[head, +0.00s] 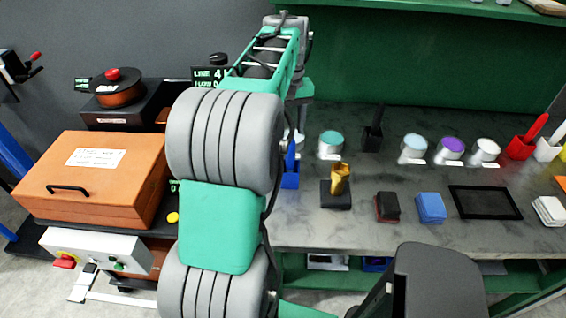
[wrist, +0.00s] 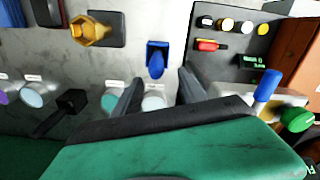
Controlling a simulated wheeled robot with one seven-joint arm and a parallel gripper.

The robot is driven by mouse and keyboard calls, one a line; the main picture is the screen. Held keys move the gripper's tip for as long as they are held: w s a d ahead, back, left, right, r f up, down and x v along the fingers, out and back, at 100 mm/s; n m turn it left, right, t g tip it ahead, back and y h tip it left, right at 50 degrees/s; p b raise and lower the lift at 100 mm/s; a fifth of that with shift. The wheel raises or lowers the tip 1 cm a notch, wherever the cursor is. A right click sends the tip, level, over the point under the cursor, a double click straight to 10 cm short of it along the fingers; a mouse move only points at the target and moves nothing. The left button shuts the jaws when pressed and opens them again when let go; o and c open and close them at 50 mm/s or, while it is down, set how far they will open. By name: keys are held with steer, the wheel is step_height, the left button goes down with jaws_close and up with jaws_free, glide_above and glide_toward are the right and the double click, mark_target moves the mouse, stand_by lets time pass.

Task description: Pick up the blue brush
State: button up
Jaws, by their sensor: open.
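The blue brush (head: 291,155) stands handle up in a small blue holder (head: 290,181) on the grey bench, just right of my arm in the head view. In the wrist view the blue brush (wrist: 156,67) and its blue holder (wrist: 157,45) are seen from above, just beyond the gap between my fingertips. My gripper (wrist: 159,76) is open and empty, with one dark finger on either side of the brush's line. I see no contact with the brush. In the head view my arm hides the fingers.
A gold piece on a dark block (head: 336,194), a teal-topped jar (head: 331,144) and a dark brush in a black holder (head: 373,133) stand nearby on the bench. An orange case (head: 95,185) is at the left. Red and blue blocks sit farther right.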

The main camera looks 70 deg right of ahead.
mark_target(290, 153)
steer(key=shift+f+b, duration=0.4)
steer(key=shift+f, duration=0.55)
steer(key=f, duration=0.2)
steer(key=f+p, duration=0.1)
steer(key=f, duration=0.1)
steer(key=f+p, duration=0.1)
steer(key=f, duration=0.1)
steer(key=shift+s+a+f, duration=0.1)
steer(key=shift+s+f, duration=0.25)
steer(key=shift+s, duration=0.05)
steer(key=shift+f, duration=0.45)
steer(key=shift+c, duration=0.5)
jaws_close()
